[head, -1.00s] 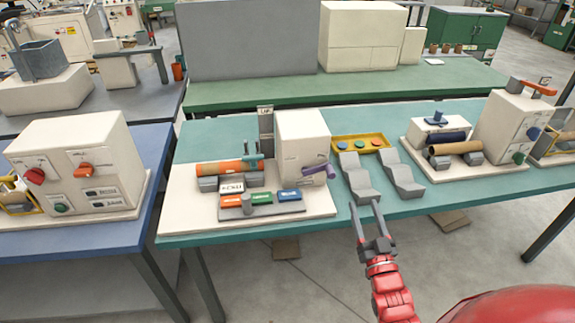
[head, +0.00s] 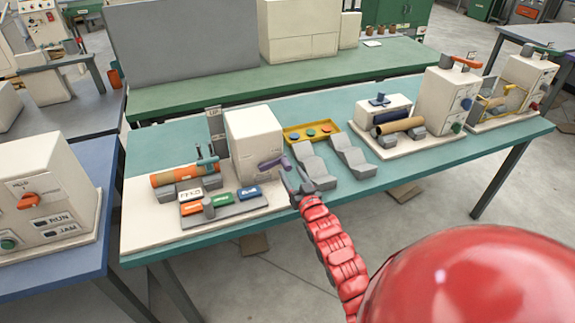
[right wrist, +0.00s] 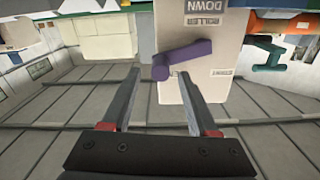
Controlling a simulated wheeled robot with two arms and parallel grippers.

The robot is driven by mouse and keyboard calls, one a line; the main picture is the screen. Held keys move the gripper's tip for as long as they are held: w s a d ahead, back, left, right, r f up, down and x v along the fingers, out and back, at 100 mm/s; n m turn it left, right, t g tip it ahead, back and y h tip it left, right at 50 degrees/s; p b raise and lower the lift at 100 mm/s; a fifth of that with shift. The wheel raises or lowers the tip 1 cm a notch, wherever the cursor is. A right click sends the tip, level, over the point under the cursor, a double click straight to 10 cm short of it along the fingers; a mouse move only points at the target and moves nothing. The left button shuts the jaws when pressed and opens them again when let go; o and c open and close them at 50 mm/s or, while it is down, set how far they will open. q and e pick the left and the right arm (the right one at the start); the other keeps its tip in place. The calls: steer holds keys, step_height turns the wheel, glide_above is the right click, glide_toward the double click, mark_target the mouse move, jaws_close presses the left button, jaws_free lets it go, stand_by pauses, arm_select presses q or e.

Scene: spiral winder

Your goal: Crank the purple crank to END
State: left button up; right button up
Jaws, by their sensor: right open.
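The purple crank (head: 273,163) sits on the side face of the white winder box (head: 252,145). In the right wrist view the purple crank (right wrist: 184,57) lies sideways across a white panel, with its rounded handle end at left. My right gripper (head: 292,178) is just in front of the crank in the head view. In the right wrist view my right gripper (right wrist: 157,78) is open and empty, its fingertips near the crank handle; contact cannot be told. The panel lettering appears upside down and no END mark is readable. My left gripper is out of view.
An orange roll (head: 185,176) and a grey plate with coloured blocks (head: 222,204) are left of the crank. A yellow tray (head: 312,131) and grey stepped holders (head: 315,165) stand close at right. Another machine (head: 446,105) is farther right.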

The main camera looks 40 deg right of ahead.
mark_target(289, 169)
steer(key=shift+x, duration=2)
jaws_close()
